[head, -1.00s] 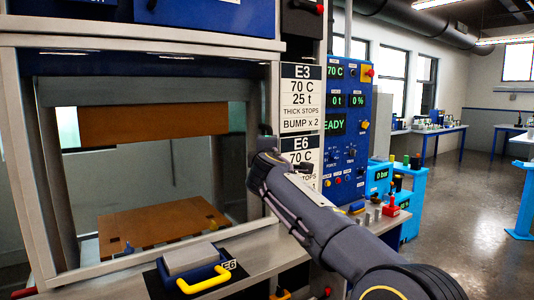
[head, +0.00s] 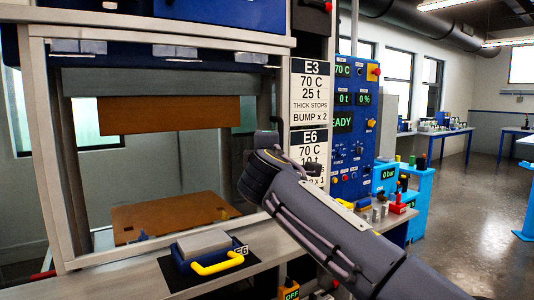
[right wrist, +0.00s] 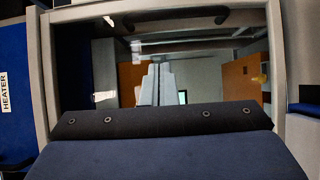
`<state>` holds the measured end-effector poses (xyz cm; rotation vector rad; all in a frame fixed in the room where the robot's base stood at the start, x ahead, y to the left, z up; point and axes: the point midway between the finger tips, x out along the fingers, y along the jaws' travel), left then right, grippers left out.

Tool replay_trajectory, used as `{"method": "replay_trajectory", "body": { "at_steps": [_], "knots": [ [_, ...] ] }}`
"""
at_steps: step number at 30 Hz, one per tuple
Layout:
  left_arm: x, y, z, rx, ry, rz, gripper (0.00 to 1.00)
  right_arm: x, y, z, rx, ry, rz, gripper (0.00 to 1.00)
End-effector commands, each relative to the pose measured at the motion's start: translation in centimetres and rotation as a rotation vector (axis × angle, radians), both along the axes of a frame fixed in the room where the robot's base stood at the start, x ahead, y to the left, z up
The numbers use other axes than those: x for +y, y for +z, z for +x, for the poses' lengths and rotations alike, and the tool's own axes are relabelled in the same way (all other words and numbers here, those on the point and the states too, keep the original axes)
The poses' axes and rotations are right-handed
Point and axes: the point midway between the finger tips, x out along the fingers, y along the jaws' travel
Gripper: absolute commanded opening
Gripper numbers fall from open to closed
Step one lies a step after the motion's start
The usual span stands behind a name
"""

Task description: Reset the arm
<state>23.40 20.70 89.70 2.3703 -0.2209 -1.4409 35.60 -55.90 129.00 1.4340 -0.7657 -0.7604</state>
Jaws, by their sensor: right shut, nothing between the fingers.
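My right arm comes in from the lower right in the head view, bent up in front of the press. Its gripper (head: 276,126) is mostly hidden behind the wrist there, beside the instruction signs. In the right wrist view the two pale fingers (right wrist: 156,82) are together with nothing between them, pointing toward the glazed front of a framed machine. My left gripper is not in view.
The press frame (head: 65,160) holds a brown upper plate (head: 168,113) and a brown lower plate (head: 170,216). A blue mould with a yellow handle (head: 218,264) sits on a black mat. A blue control panel (head: 345,150) stands behind my arm. Open floor lies right.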

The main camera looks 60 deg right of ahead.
Motion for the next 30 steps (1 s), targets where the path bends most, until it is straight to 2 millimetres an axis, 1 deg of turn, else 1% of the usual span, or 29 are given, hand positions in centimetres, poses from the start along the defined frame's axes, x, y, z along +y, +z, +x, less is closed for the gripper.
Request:
{"method": "replay_trajectory", "body": {
  "at_steps": [3, 12, 14, 17, 20, 21, 23, 24, 26, 27, 29, 30],
  "knots": [
    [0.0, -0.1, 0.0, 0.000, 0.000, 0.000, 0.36, 0.6, 0.0, -0.5, 0.001, -0.001, -0.001, 0.00],
    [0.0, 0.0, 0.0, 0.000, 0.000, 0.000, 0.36, 0.9, -0.2, -0.5, -0.001, 0.005, 0.014, 0.00],
    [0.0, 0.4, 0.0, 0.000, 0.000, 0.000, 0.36, 1.4, -1.0, -0.4, -0.006, 0.022, 0.059, 0.00],
    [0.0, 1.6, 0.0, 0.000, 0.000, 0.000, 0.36, 3.4, -4.3, 0.0, -0.019, 0.081, 0.229, 0.00],
    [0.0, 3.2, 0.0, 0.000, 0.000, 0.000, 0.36, 7.2, -9.5, -0.2, -0.031, 0.143, 0.502, 0.00],
    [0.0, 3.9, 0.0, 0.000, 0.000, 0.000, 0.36, 9.2, -11.8, -0.5, -0.031, 0.160, 0.627, 0.00],
    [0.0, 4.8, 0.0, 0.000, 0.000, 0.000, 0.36, 12.4, -15.1, -1.2, -0.030, 0.175, 0.811, 0.00],
    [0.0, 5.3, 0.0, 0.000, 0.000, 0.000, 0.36, 14.6, -17.1, -1.9, -0.026, 0.175, 0.934, 0.00],
    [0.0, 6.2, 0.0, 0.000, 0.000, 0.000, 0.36, 18.0, -20.0, -3.1, -0.016, 0.163, 1.114, 0.00],
    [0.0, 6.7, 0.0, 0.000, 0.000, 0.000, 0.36, 20.4, -21.7, -4.1, -0.008, 0.147, 1.232, 0.00],
    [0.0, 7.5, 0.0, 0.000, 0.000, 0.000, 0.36, 23.7, -23.9, -5.6, 0.006, 0.116, 1.397, 0.00],
    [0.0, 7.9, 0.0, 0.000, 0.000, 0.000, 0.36, 25.8, -25.2, -6.7, 0.017, 0.087, 1.499, 0.00]
  ]
}}
